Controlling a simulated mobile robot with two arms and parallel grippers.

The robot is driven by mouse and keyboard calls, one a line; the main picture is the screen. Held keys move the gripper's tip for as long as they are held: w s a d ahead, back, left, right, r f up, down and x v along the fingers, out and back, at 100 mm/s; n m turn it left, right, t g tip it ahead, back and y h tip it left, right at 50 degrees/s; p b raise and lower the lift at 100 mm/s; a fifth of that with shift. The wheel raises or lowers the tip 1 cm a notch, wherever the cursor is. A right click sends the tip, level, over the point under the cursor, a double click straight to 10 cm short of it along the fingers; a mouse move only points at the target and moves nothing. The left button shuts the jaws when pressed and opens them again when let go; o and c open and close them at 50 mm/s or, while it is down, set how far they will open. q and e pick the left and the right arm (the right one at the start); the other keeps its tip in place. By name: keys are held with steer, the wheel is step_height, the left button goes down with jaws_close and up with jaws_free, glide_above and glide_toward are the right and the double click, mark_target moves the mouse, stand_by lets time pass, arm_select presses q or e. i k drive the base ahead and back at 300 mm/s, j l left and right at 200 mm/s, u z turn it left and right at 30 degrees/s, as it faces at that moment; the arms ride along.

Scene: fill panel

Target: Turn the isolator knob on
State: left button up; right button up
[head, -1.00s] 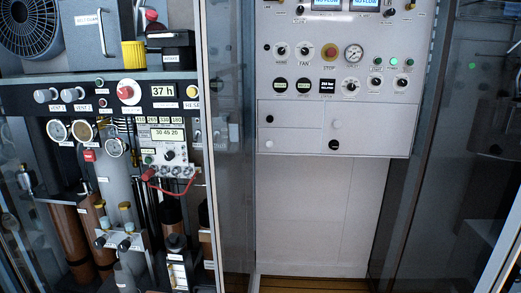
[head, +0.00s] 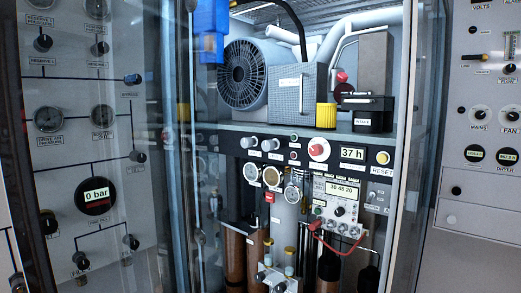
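A red knob on a round white plate (head: 319,149) sits on the dark control strip in the middle bay, left of the "37 h" display (head: 352,154). It looks like the isolator knob, but its label is too small to read and I cannot tell which way it is turned. Two grey knobs (head: 250,142) and (head: 270,145) are on the same strip to its left. A yellow button (head: 383,158) marked RESET is at the strip's right end. Neither of my grippers is in view.
A fan-cooled machine (head: 245,75) and a yellow cap (head: 326,115) stand on the shelf above the strip. Glass-like panes and frame posts flank the bay. Side panels (head: 90,150) and (head: 480,140) carry knobs and gauges.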

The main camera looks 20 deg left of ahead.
mark_target(316, 150)
steer(key=i+l+u, duration=0.2)
steer(key=u, duration=0.3)
steer(key=i+l+u, duration=0.1)
steer(key=l+u, duration=0.25)
steer(key=u, duration=0.15)
steer(key=i+l+u, duration=0.1)
steer(key=l+u, duration=0.25)
steer(key=u, duration=0.15)
steer(key=l+u, duration=0.35)
steer(key=u, duration=0.15)
